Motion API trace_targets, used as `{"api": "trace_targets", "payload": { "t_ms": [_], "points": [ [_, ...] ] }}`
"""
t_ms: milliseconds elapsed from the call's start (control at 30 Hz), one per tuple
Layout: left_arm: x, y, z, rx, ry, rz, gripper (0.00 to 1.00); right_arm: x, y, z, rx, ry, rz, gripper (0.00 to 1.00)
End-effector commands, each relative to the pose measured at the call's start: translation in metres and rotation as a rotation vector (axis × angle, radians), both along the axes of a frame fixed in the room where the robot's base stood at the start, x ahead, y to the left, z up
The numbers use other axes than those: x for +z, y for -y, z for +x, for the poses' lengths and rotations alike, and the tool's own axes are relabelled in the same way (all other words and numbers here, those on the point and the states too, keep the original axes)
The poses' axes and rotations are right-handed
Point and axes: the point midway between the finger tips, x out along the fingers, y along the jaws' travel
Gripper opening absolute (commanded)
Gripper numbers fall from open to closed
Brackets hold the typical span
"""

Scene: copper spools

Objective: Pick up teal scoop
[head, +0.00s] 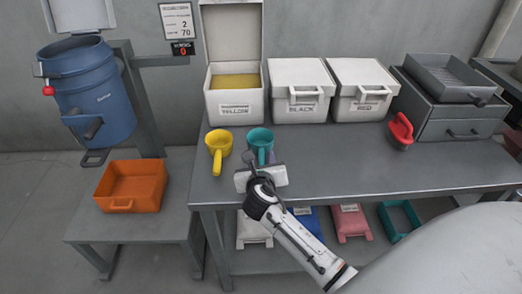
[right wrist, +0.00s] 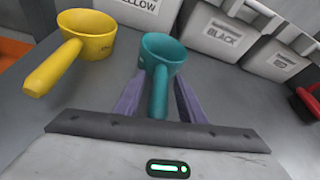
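The teal scoop (head: 260,141) stands upright on the grey table, its handle pointing toward my right gripper. My right gripper (head: 266,160) is at the table's front left part, right at the scoop. In the right wrist view, the teal scoop (right wrist: 160,54) has its handle between the two purple fingers of my right gripper (right wrist: 159,98). The fingers are apart, with a gap on each side of the handle. In the head view the handle is mostly hidden by the gripper. My left gripper is in neither view.
A yellow scoop (head: 218,143) stands close left of the teal one. Behind are an open yellow-labelled bin (head: 235,105) and closed bins labelled black (head: 300,106) and red (head: 362,108). A red scoop (head: 401,130) lies further right. The table's middle front is clear.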

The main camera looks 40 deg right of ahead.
Motion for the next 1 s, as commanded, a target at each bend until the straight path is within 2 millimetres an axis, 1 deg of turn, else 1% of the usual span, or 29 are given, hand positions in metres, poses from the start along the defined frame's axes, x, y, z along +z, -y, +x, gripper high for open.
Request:
{"api": "trace_targets", "payload": {
  "t_ms": [33, 100, 200, 467, 567, 667, 900, 1000],
  "points": [
    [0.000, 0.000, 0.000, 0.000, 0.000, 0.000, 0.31, 0.000, 0.000, 0.000, 0.000, 0.000, 0.000, 0.27],
    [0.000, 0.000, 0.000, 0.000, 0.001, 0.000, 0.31, 0.000, 0.000, 0.000, 0.000, 0.000, 0.000, 0.15],
    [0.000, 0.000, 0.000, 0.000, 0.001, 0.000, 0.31, 0.000, 0.000, 0.000, 0.000, 0.000, 0.000, 0.00],
    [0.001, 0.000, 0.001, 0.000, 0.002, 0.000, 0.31, 0.001, 0.000, 0.000, 0.000, 0.001, -0.001, 0.00],
    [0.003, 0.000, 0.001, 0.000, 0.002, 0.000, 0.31, 0.007, 0.000, 0.000, -0.001, 0.002, -0.001, 0.00],
    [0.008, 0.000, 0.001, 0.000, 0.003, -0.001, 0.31, 0.023, 0.001, 0.000, -0.001, 0.005, -0.001, 0.00],
    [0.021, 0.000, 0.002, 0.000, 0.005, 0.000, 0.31, 0.072, 0.000, 0.001, -0.001, 0.005, -0.001, 0.00],
    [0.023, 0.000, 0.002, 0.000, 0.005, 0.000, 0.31, 0.087, 0.000, 0.000, 0.000, 0.004, -0.001, 0.00]
  ]
}}
